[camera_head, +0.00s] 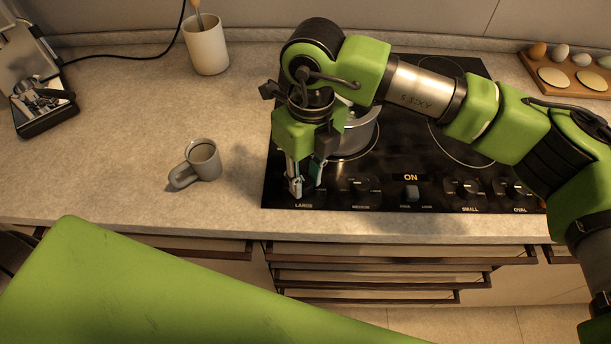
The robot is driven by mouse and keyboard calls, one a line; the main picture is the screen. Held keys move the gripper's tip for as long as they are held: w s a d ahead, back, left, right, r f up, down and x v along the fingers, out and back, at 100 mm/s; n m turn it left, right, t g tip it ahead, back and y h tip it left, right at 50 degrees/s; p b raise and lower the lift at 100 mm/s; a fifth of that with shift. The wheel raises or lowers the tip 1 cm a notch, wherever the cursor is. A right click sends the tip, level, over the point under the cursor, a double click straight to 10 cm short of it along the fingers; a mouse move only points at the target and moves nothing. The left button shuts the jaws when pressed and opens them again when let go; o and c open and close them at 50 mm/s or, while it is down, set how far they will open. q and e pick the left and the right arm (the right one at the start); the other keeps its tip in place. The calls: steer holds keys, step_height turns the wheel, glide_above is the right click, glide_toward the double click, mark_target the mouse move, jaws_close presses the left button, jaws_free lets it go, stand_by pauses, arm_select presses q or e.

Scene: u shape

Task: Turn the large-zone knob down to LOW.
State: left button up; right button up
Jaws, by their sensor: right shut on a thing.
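The black cooktop (400,165) lies in the counter with a row of knobs along its front edge. The large-zone knob sits at the front left, above the LARGE label (304,205). My right gripper (305,188) points down over it and is shut on the knob, which its fingers mostly hide. I cannot read the knob's setting. A grey pot (358,130) stands on the cooktop just behind the gripper, partly hidden by it. My left gripper is not in view.
The medium knob (360,188) is just right of the gripper. Further right are a rocker switch (411,193), the small knob (466,189) and the oval knob (515,190). A grey mug (203,160) stands left of the cooktop. A utensil crock (206,47) and egg board (570,75) are behind.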

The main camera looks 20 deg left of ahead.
mark_target(308, 179)
steer(key=o, duration=1.1)
steer(key=shift+r, duration=0.15)
step_height(308, 179, up, 12)
steer(key=shift+w, duration=0.25)
steer(key=shift+d, duration=0.15)
